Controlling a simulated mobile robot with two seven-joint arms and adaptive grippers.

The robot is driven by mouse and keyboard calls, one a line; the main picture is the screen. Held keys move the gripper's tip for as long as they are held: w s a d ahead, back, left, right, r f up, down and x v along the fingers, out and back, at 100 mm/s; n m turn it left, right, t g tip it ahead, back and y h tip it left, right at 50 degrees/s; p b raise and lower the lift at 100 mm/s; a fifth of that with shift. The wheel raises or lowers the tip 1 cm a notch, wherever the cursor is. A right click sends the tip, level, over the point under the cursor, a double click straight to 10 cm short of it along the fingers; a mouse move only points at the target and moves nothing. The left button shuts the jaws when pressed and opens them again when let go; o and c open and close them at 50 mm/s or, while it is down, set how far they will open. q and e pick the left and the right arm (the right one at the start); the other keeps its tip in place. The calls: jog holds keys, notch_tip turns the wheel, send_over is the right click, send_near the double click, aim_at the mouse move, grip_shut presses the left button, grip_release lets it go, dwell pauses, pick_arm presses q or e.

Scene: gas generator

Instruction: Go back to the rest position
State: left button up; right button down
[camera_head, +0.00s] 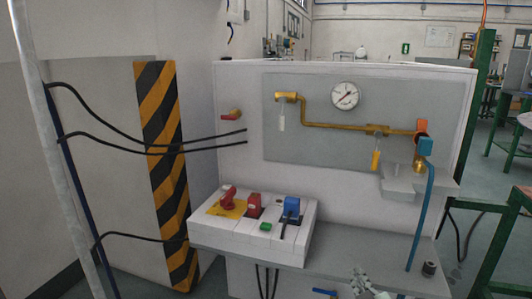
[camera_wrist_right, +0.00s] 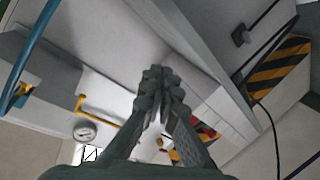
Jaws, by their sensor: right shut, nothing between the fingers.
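My right gripper (camera_head: 362,283) shows at the bottom edge of the head view, in front of the grey shelf of the white generator panel. In the right wrist view the gripper (camera_wrist_right: 160,95) has its fingers together with nothing between them. My left gripper is not in view. The white control box (camera_head: 248,244) with red and blue switches sits on the left of the shelf, apart from the gripper. A blue hose (camera_head: 422,215) hangs down from the brass pipe (camera_head: 345,127) on the right.
A round gauge (camera_head: 344,95) is on the panel. Black cables (camera_head: 170,147) run at the left, by a yellow-black striped pillar (camera_head: 163,165). A green frame (camera_head: 477,100) stands at the right. The shelf's middle is mostly bare.

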jog(key=s+d+f+m+g, duration=0.1)
jog(key=s+d+f+g, duration=0.2)
jog(key=s+f, duration=0.9)
jog(key=s+d+f+m+g, duration=0.2)
jog(key=s+f+g, duration=0.7)
jog(key=s+f, duration=0.3)
jog(key=s, duration=0.3)
jog(key=shift+d+f+m+g, duration=0.2)
jog(key=shift+d+m+g, duration=0.1)
jog(key=shift+d, duration=0.1)
